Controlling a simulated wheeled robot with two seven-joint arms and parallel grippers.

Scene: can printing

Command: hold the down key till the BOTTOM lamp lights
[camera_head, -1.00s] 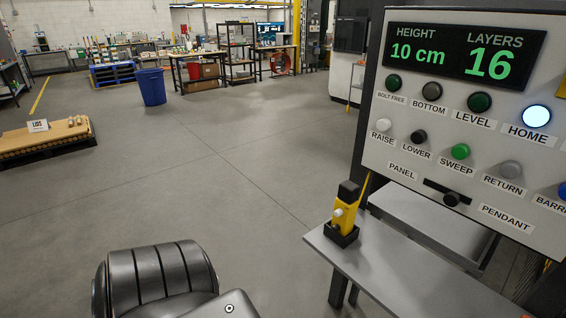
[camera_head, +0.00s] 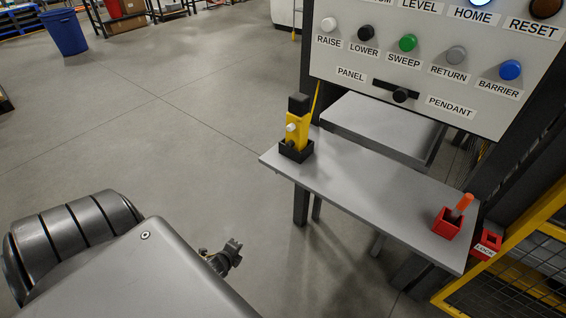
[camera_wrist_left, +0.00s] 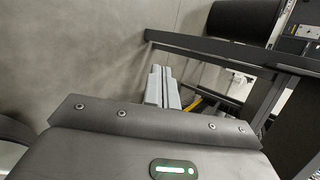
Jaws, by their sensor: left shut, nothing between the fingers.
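A yellow pendant (camera_head: 298,132) with a black top stands upright in a black holder on the grey shelf (camera_head: 345,180). A white key (camera_head: 291,127) and a smaller dark key show on its face. The control panel (camera_head: 330,65) carries a black LOWER button (camera_head: 366,32) beside the white RAISE button (camera_head: 328,24). The BOTTOM lamp is outside the head view. My left gripper (camera_head: 233,250) is below and left of the shelf, apart from the pendant. In the left wrist view its fingers (camera_wrist_left: 162,86) are shut and empty. My right gripper is not in view.
A selector knob (camera_head: 400,95) sits between the PANEL and PENDANT labels. A red holder with an orange-handled item (camera_head: 449,219) stands at the shelf's right end, beside a red LOCK box (camera_head: 487,244). A yellow-framed mesh guard (camera_head: 500,270) is at lower right.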

